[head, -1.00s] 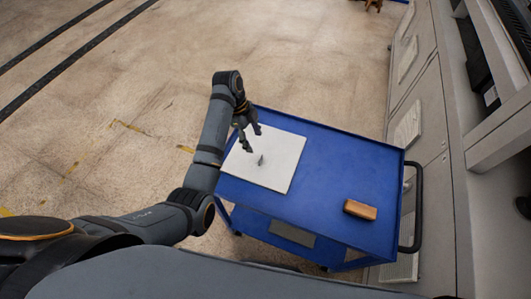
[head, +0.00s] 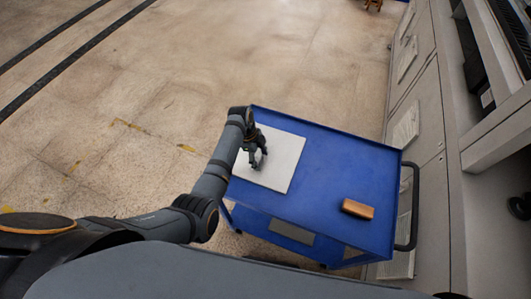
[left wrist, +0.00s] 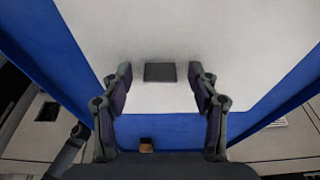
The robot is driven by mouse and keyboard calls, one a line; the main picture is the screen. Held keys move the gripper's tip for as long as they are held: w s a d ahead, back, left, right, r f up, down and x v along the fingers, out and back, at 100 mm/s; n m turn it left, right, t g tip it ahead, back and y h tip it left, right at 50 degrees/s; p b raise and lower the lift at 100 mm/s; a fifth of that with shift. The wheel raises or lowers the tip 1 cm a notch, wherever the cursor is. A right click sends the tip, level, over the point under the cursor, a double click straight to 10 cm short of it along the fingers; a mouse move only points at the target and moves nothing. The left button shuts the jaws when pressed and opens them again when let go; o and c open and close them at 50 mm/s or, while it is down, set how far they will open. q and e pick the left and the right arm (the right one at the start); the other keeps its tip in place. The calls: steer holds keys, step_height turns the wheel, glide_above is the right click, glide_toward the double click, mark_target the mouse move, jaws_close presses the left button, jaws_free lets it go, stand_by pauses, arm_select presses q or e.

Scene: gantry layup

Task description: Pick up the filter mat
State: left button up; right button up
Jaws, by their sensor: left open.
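The filter mat (head: 280,170) is a flat white square sheet lying on the left part of the blue cart top. It fills much of the left wrist view (left wrist: 160,30). A small dark grey rectangular patch (left wrist: 160,72) shows on it near one edge. My left gripper (head: 257,163) points down over the mat, very close to it. In the left wrist view its open fingers (left wrist: 160,78) stand on either side of the dark patch, with nothing between them that they touch. Whether the fingertips touch the mat, I cannot tell. My right gripper is not in view.
The mat lies on a blue cart (head: 325,165) with a raised rim and a black handle (head: 414,210) at right. A brown block (head: 357,209) lies near its front right. Grey cabinets (head: 420,90) stand along the right. The floor beyond the cart is clear.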

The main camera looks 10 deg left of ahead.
arm_select(q)
steer(key=shift+c, duration=0.5)
steer(key=c, duration=1.1)
steer(key=shift+r, duration=0.15)
